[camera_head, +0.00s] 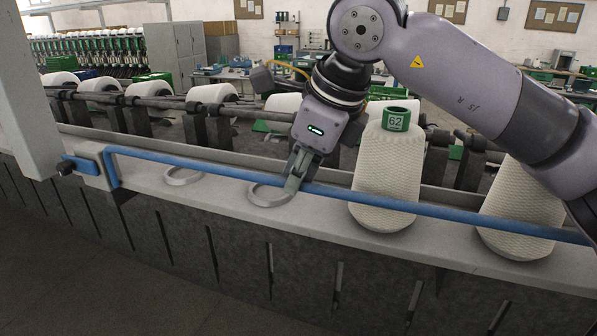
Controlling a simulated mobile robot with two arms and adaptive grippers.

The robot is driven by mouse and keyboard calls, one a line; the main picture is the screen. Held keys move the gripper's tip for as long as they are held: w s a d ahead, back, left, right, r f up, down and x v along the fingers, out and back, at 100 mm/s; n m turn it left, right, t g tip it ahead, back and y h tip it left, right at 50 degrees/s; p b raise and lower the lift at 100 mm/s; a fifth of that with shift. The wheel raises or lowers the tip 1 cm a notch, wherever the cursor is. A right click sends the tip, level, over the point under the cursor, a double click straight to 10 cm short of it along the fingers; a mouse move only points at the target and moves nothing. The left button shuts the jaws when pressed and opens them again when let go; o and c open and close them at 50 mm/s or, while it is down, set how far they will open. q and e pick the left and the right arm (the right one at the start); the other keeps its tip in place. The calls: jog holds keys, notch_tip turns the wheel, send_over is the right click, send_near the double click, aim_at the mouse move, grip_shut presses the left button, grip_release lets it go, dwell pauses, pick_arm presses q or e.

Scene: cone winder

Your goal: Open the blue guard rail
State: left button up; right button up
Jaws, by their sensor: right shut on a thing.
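The blue guard rail (420,207) is a long bar across the front of the cone winder, running from a bracket (92,166) at the left to beyond my right arm. It passes in front of the cones, low over the grey ledge. My right gripper (293,184) points down at the middle of the rail and is shut on it. The fingers hide a short piece of the rail. My left gripper is not in view.
A white yarn cone (388,180) with a green top marked 62 stands just right of my gripper, behind the rail. Another cone (520,212) stands farther right, partly behind my arm. Two empty rings (185,175) lie on the ledge (330,222). Bobbins line the machine behind.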

grip_shut()
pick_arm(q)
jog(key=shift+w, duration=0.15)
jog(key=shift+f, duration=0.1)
